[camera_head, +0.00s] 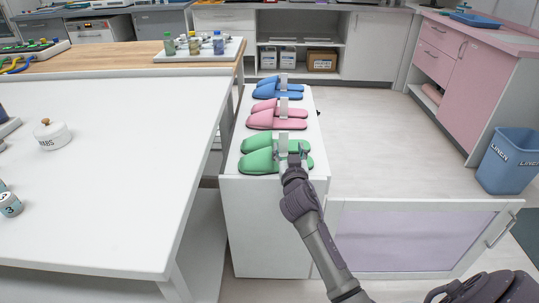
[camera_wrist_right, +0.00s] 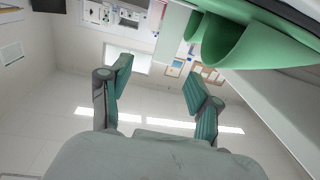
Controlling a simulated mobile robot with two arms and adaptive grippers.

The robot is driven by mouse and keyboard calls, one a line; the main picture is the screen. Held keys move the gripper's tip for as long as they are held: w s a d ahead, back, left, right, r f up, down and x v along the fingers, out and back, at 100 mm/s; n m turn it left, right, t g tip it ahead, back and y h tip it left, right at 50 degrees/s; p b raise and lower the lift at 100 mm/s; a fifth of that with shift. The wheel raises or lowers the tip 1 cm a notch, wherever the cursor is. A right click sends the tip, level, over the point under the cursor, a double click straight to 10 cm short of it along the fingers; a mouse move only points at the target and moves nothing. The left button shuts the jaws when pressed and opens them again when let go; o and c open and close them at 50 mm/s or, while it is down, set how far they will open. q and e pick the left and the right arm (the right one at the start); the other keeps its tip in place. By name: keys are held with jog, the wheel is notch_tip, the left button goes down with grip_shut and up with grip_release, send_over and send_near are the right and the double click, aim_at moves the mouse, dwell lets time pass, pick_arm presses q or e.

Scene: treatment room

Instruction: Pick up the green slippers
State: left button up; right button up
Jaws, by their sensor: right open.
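The green slippers (camera_head: 258,161) lie side by side at the near end of a narrow white cabinet top (camera_head: 240,185), with a pale upright band (camera_head: 283,142) at their middle. My right gripper (camera_head: 293,160) is open at the right part of the nearer slipper and covers some of it. In the right wrist view, the two fingers of the right gripper (camera_wrist_right: 160,78) are spread with nothing between them. A green slipper (camera_wrist_right: 250,45) shows at upper right there, beyond the right finger. Whether a finger touches it, I cannot tell. My left gripper is not in view.
Pink slippers (camera_head: 275,121) and blue slippers (camera_head: 276,91) lie behind the green ones. A white table (camera_head: 110,200) stands close on the left. A cabinet door (camera_head: 415,237) hangs open at the near right. A blue linen bin (camera_head: 508,162) stands far right; the floor between is clear.

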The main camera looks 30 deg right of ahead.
aim_at(284, 135)
jog(key=x, duration=0.6)
jog(key=shift+a+b, duration=0.25)
jog(key=shift+b, duration=0.1)
jog(key=shift+w+d, duration=0.25)
jog(key=shift+w, duration=0.25)
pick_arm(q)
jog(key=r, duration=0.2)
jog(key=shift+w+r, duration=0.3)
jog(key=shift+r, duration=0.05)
pick_arm(e)
grip_shut()
